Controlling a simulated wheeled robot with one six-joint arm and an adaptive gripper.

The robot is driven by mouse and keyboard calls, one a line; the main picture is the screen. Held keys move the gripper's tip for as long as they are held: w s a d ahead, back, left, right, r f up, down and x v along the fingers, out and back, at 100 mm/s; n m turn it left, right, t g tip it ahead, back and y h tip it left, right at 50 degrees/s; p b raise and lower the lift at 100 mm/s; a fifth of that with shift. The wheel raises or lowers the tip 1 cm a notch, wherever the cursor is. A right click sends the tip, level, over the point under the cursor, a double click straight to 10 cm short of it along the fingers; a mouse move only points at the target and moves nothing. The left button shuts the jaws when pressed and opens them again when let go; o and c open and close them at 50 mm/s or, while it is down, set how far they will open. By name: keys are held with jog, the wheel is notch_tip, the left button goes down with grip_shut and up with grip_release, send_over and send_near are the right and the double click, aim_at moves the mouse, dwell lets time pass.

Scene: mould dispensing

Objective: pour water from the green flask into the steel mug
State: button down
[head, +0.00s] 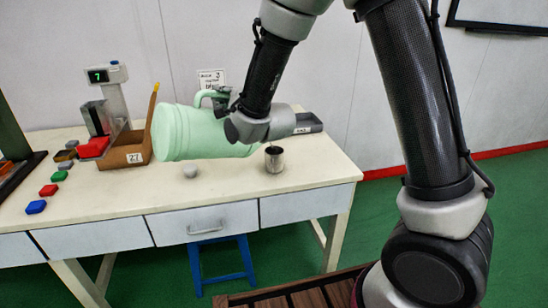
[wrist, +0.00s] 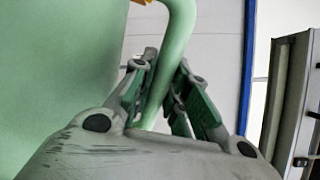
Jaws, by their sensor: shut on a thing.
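The green flask (head: 186,131) is a large pale green vessel with a handle on its upper side. It is held on its side above the table, its wide end at the left and its other end at the right, near the mug. My gripper (head: 220,98) is shut on its handle; in the wrist view my gripper (wrist: 160,95) has its fingers on both sides of the green handle (wrist: 178,45). The steel mug (head: 274,160) stands upright on the table, just below and right of the flask's right end. No water stream is visible, and the mug's inside looks dark.
A blue stool (head: 220,262) stands below.

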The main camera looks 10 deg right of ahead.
aim_at(212, 114)
jog(key=shift+s+a+f+n, duration=0.3)
jog(key=shift+a+f+n, duration=0.1)
jog(key=shift+a+f, duration=0.2)
jog(key=shift+s+a+f+n, duration=0.3)
jog(key=shift+a+f+n, duration=0.1)
jog(key=shift+a+f, duration=0.2)
jog(key=shift+s+a+f+n, duration=0.15)
jog(key=shift+a+f+n, duration=0.25)
jog(key=shift+f, duration=0.15)
jog(key=shift+s+a+f+n, duration=0.15)
jog(key=shift+a+f+n, duration=0.2)
jog(key=shift+f, duration=0.3)
